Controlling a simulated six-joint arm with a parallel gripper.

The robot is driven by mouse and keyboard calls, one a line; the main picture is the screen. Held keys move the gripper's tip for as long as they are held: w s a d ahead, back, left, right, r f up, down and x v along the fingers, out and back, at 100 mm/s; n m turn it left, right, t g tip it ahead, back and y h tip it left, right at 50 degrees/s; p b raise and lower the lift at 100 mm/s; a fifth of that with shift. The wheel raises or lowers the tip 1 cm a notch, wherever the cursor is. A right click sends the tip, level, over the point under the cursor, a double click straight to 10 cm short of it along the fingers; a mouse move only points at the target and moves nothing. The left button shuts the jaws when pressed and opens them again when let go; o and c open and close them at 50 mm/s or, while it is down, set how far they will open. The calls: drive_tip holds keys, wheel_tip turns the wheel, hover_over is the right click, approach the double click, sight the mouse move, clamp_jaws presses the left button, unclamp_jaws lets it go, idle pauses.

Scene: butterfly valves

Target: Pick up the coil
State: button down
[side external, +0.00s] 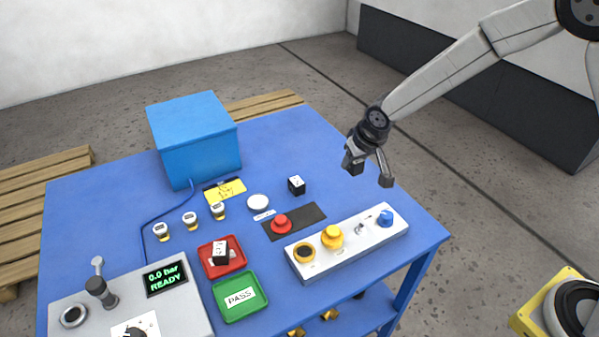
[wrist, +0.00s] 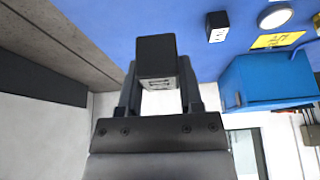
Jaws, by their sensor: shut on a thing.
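My gripper (side external: 368,170) hangs above the right part of the blue table, near its right edge. In the wrist view its jaws are shut on a black block-shaped coil (wrist: 155,56) with a pale marked face, held between the fingers. In the side view the held coil is hard to make out against the dark fingers. A similar black coil with a white face (side external: 296,185) stands on the table left of my gripper; it also shows in the wrist view (wrist: 217,27). Another coil (side external: 220,253) lies in the red tray (side external: 239,265).
A white control box (side external: 345,243) with knobs and buttons stands along the table's front right. A green PASS tray (side external: 257,303), a grey test panel (side external: 190,308), several small gauges and a large blue box (side external: 200,150) lie farther left. The table's right rear is clear.

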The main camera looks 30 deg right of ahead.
sight(360, 173)
drive_tip(key=shift+s+d+r, duration=0.1)
drive_tip(key=shift+s+r, duration=0.2)
drive_tip(key=shift+s, duration=0.3)
drive_tip(key=shift+s+r, duration=0.25)
drive_tip(key=shift+s, duration=0.35)
drive_tip(key=shift+s+d+r, duration=0.1)
drive_tip(key=shift+s+r, duration=0.2)
drive_tip(key=shift+s, duration=0.3)
drive_tip(key=shift+s+a, duration=0.1)
drive_tip(key=shift+a, duration=0.05)
drive_tip(key=shift+s+a+f+m+g+h, duration=0.1)
drive_tip(key=shift+s+a+f+m+h, duration=0.3)
drive_tip(key=shift+s+a+m, duration=0.5)
drive_tip(key=shift+s+a+f+m+g+h, duration=0.1)
drive_tip(key=shift+s+a+f+m+h, duration=0.35)
drive_tip(key=shift+s+m, duration=0.75)
drive_tip(key=shift+s+a+f+m+g+h, duration=0.1)
drive_tip(key=shift+s+a+f+m+h, duration=0.25)
drive_tip(key=shift+s+a+m, duration=0.7)
drive_tip(key=shift+s+d+f, duration=0.1)
drive_tip(key=shift+d+f, duration=0.1)
drive_tip(key=shift+f, duration=0.1)
drive_tip(key=shift+f, duration=1.55)
drive_tip(key=shift+f, duration=1.6)
